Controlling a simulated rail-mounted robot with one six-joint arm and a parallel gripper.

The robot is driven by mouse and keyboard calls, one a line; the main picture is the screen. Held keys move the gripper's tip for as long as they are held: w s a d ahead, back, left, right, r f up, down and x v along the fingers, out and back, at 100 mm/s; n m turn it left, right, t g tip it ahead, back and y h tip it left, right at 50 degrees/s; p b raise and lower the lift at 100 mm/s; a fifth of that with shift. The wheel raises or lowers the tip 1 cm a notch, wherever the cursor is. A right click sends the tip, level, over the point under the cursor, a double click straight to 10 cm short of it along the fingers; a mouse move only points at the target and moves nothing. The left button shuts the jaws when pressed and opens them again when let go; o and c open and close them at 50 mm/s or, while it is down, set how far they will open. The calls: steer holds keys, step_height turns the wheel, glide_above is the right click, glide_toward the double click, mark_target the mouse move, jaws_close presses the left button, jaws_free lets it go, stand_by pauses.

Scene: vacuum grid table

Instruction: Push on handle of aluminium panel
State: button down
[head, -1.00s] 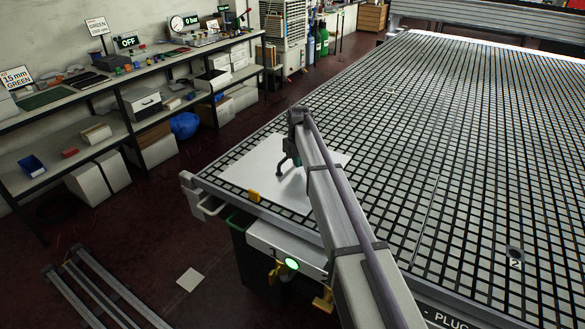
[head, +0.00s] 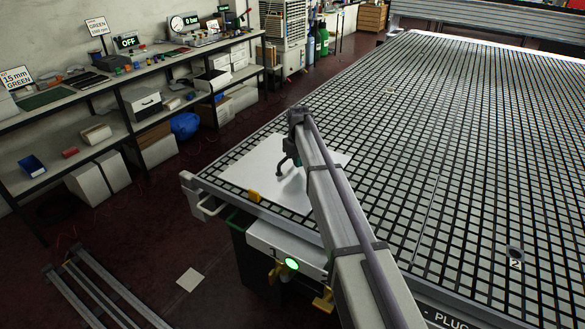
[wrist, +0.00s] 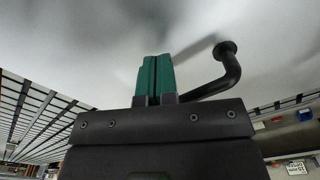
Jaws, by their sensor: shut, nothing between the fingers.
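The aluminium panel (head: 245,170) lies flat as a pale sheet on the near left corner of the grid table; it fills the upper part of the wrist view (wrist: 90,45). A black bent handle (wrist: 234,70) with a round foot stands on the panel, right of my gripper in the wrist view. It also shows as a dark hook (head: 283,161) in the head view. The handle's other end is hidden behind my gripper. My gripper (wrist: 156,60) has green fingers, closed together and empty, beside the handle. I cannot tell whether they touch it. My arm hides the panel's right part.
The black grid table (head: 450,150) is mostly clear. A yellow block (head: 253,196) sits at the panel's front edge. A round port marked 2 (head: 515,254) lies at right. Shelves (head: 125,110) with boxes, an OFF sign and a 0 bar gauge (head: 177,23) stand along the wall.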

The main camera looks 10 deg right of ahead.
steer(key=shift+w+a, duration=0.6)
steer(key=shift+a, duration=0.15)
stand_by(1.8)
steer(key=shift+s, duration=0.1)
stand_by(0.5)
steer(key=shift+s+d, duration=0.3)
steer(key=shift+d, duration=0.05)
steer(key=shift+s+d, duration=0.75)
steer(key=shift+d, duration=0.25)
step_height(320, 180, up, 8)
steer(key=p, duration=0.8)
steer(key=s+a+m, duration=0.1)
steer(key=s+m, duration=0.2)
steer(key=s, duration=3.5)
steer(key=shift+m, duration=0.4)
